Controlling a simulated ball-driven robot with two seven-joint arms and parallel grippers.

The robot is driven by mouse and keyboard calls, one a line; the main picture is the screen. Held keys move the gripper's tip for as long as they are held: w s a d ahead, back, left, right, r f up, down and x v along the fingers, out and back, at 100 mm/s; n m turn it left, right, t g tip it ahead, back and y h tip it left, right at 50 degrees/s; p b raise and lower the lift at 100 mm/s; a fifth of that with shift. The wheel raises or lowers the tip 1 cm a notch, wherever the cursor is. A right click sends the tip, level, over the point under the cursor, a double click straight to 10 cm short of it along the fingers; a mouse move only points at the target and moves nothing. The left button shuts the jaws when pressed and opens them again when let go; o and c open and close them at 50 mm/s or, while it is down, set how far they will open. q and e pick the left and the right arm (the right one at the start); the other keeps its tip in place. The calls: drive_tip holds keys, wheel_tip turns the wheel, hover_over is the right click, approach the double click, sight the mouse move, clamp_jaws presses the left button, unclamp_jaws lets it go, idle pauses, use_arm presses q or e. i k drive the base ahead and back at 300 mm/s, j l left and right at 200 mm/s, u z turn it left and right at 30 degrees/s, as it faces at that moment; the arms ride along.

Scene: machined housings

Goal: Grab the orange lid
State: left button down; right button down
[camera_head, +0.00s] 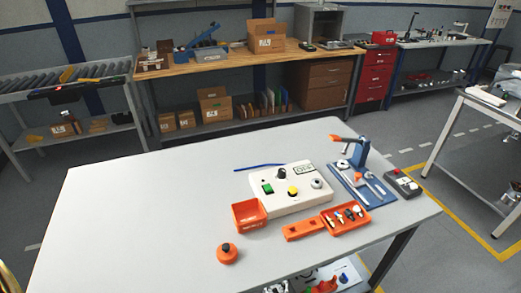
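The orange lid (227,256) is a round orange piece with a black knob on top. It lies flat on the light grey table (140,215), near its front edge and below the orange open bin. Nothing touches the lid, and it is in full view.
Behind the lid are an orange bin (249,215) and a white control box (290,188). To the right are an orange bar (303,230), an orange parts tray (345,218), a blue press (354,160) and a grey button box (402,183). The table's left half is clear.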

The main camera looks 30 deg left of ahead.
sight(226, 253)
drive_tip(key=k+j+u, duration=0.1)
drive_tip(key=u, duration=0.9)
